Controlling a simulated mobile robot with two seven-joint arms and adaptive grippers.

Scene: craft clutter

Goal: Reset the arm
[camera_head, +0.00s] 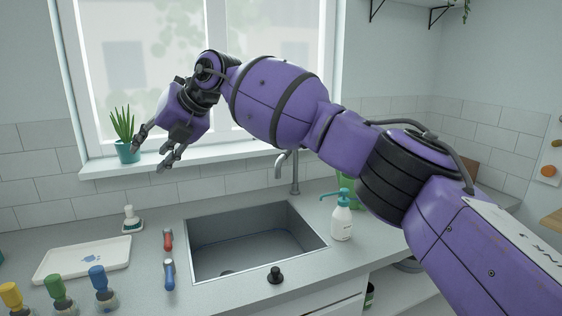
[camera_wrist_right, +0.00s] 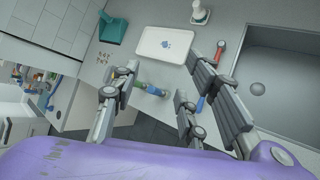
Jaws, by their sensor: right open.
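My purple right arm (camera_head: 275,100) reaches in from the right, across the sink and up in front of the window. Its gripper (camera_head: 153,152) is open and empty, hanging above the counter near the window sill. In the wrist view the right gripper's fingers (camera_wrist_right: 163,75) stand apart, with counter items visible beyond and between them. My left gripper is in neither view.
A potted plant (camera_head: 127,150) stands on the sill near the fingers. Right are the sink (camera_head: 215,258) and a soap dispenser (camera_head: 341,222).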

